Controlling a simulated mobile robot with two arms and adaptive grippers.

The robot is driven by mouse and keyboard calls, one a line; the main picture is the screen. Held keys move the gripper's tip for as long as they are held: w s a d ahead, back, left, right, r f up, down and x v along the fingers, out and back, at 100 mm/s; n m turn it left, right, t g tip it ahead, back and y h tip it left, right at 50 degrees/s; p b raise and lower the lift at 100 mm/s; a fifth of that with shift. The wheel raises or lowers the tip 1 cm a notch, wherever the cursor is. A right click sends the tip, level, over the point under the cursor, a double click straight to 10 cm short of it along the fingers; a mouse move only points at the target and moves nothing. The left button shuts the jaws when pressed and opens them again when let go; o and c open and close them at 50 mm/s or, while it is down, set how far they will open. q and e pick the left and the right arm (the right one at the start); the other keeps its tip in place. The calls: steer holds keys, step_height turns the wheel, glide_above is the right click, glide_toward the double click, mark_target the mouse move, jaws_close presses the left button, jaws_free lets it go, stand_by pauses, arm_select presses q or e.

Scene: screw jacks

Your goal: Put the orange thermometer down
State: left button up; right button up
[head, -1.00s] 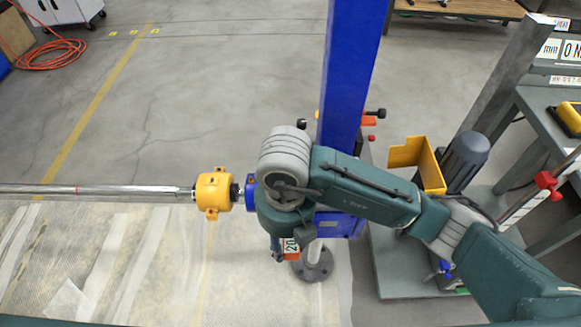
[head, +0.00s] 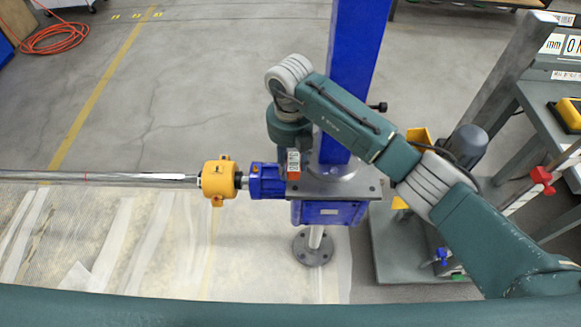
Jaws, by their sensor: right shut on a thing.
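The orange thermometer (head: 293,165) is a small orange piece with a white marked face. It shows just below my right wrist, at the left end of the grey top plate (head: 345,187) of the blue screw jack (head: 330,212). My right gripper (head: 289,146) points down and is shut on the thermometer; its fingers are mostly hidden under the wrist. I cannot tell whether the thermometer touches the plate or the blue gearbox end (head: 266,180) beside it. My left gripper is not in view.
A blue column (head: 357,70) rises right behind my right wrist. A yellow coupling (head: 216,181) and a long steel shaft (head: 100,179) run left from the jack. A grey motor (head: 467,143) stands at the right.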

mark_target(291, 171)
step_height(291, 171, down, 2)
steer(key=shift+s+f+p, duration=0.1)
steer(key=shift+s+p, duration=0.05)
steer(key=shift+p, duration=0.35)
steer(key=shift+f, duration=0.35)
steer(key=shift+f, duration=0.15)
steer(key=shift+f+b, duration=0.15)
steer(key=shift+b, duration=0.15)
steer(key=o, duration=1.3)
